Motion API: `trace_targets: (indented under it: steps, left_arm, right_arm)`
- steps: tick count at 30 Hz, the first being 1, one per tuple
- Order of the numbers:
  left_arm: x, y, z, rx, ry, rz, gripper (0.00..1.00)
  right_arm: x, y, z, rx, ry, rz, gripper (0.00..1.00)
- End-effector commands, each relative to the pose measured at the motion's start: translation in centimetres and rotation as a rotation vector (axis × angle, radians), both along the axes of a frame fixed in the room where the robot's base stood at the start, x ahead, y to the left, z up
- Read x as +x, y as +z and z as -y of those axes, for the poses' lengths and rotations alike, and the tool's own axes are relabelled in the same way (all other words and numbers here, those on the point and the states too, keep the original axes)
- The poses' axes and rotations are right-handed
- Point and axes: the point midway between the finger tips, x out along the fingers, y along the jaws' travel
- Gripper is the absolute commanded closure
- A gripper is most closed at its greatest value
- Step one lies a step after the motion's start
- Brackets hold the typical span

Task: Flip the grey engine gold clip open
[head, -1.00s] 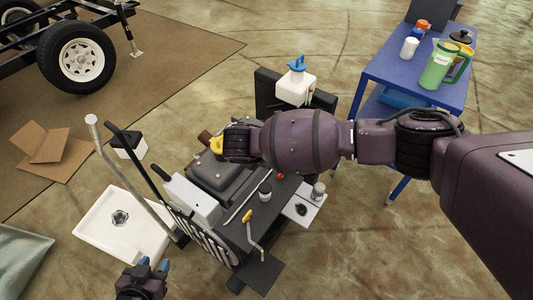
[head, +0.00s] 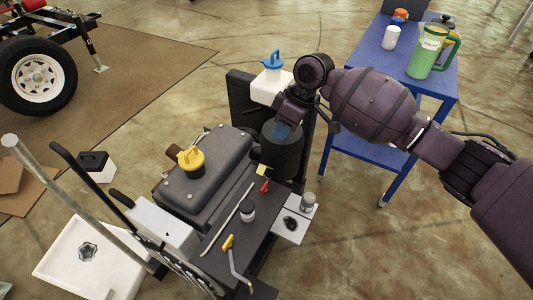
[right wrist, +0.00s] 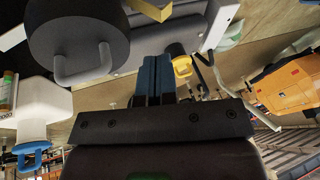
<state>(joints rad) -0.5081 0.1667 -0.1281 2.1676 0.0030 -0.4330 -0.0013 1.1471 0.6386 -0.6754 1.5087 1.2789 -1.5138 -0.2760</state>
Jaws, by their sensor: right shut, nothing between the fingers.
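The grey engine (head: 200,175) stands in the middle of the head view, with a yellow cap (head: 190,159) on top. A dark cylinder (head: 283,160) stands at its right end. A small gold piece (head: 261,170), apparently the clip, shows at the cylinder's lower left; it also shows at the top of the right wrist view (right wrist: 150,9). I cannot tell how its flap stands. My right gripper (head: 282,131) is over the cylinder, blue fingers pointing down. In the right wrist view its fingers (right wrist: 155,75) are together and empty, apart from the gold piece. My left gripper is out of view.
A white container with a blue cap (head: 272,61) stands behind the cylinder. A red lever (head: 264,186), a small jar (head: 247,211) and a yellow-handled tool (head: 230,245) are on the dark deck. A blue cart (head: 377,95) stands at the right, a white tray (head: 70,265) at lower left.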

Motion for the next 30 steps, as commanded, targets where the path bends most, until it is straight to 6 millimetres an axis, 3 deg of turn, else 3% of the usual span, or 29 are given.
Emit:
trace_targets:
  steps: [4, 11, 24, 30]
  left_arm:
    - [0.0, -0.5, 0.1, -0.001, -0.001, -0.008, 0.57]
    - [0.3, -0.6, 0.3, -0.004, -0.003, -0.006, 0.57]
    - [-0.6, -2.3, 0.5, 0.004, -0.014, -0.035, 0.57]
    - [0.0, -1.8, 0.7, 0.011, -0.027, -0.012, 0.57]
  right_arm:
    - [0.6, 0.4, 0.9, 0.047, -0.068, -0.037, 1.0]
    - [0.6, -0.3, 0.5, 0.053, -0.076, -0.04, 1.0]
    - [-0.1, -6.6, -2.4, 0.051, -0.073, -0.045, 1.0]
    - [-0.3, -8.2, -3.3, 0.051, -0.075, -0.041, 1.0]
